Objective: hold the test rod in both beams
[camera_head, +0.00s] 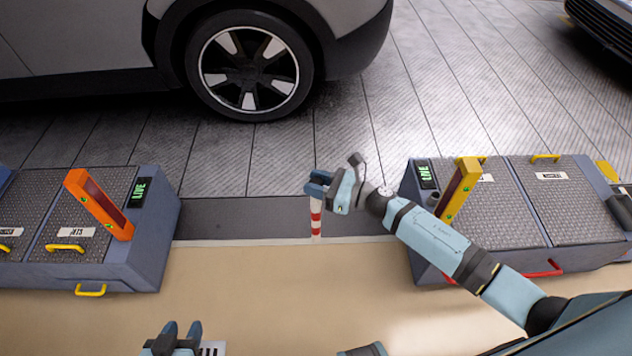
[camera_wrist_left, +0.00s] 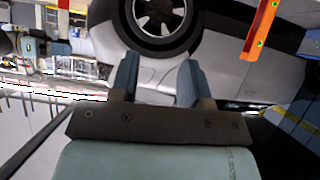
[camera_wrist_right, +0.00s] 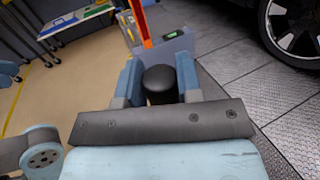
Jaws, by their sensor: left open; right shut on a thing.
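The test rod (camera_head: 316,221) has red and white bands and hangs upright below my right gripper (camera_head: 318,187), over the dark strip between the two grey units. My right gripper is shut on its top end; a black rod cap (camera_wrist_right: 159,82) shows between the fingers in the right wrist view. The orange beam post (camera_head: 100,204) stands on the left unit, and the yellow beam post (camera_head: 459,190) on the right unit. The rod is between the posts and apart from both. My left gripper (camera_head: 183,330) is open and empty at the bottom of the head view.
The left unit (camera_head: 150,245) and right unit (camera_head: 520,238) have tread-plate tops, handles and green displays reading LIVE. A car with a large wheel (camera_head: 250,65) stands behind the gap. The tan floor (camera_head: 260,290) in front is clear.

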